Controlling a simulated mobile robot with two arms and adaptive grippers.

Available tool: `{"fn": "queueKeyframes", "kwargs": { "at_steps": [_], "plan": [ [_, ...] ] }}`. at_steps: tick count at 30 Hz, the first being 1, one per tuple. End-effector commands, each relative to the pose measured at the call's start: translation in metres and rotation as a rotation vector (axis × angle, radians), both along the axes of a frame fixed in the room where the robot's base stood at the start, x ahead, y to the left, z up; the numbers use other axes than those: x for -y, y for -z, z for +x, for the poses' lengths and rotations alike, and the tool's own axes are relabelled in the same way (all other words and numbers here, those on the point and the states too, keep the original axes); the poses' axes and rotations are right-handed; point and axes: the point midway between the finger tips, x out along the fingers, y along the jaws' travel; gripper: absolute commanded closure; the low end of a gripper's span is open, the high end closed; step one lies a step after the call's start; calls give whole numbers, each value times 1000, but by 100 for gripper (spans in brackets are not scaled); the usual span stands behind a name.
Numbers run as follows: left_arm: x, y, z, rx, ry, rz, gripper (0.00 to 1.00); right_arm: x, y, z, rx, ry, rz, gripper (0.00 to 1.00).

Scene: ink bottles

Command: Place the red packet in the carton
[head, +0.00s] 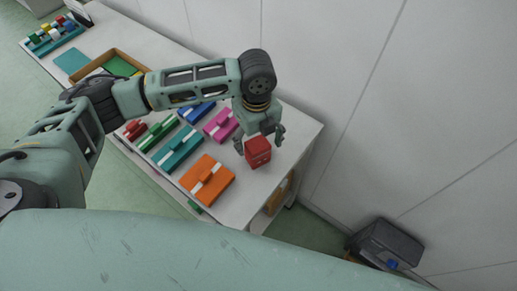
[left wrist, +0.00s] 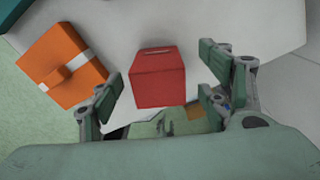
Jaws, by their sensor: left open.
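The red packet (head: 258,153) is a small upright red box near the right end of the white table. My left gripper (head: 259,141) is open just above it, with fingers on either side. In the left wrist view the red packet (left wrist: 159,84) lies between the spread fingers, with a gap visible on both sides. A slot-like mark shows on its top. A brown, carton-like box (head: 278,195) is partly visible below the tabletop at the right end; I cannot tell for sure that it is the carton. My right gripper is not in view.
An orange box with a white band (head: 207,180) lies left of the packet. Teal (head: 178,149), pink (head: 220,125) and blue (head: 197,110) boxes lie farther left. A wooden tray (head: 140,66) stands beyond. A dark bin (head: 388,243) is on the floor by the wall.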

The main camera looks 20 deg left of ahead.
Motion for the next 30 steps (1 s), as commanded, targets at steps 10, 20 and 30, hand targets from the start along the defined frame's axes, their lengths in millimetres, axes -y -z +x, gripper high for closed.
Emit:
{"fn": "queueKeyframes", "kwargs": {
  "at_steps": [10, 20, 30],
  "plan": [
    [4, 45, -8, -3, -2, 0, 30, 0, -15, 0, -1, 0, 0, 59],
    [5, 63, -7, 2, 1, -2, 30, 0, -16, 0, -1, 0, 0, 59],
    [4, 63, -7, 2, 0, -2, 54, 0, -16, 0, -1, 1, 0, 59]
  ]
}}
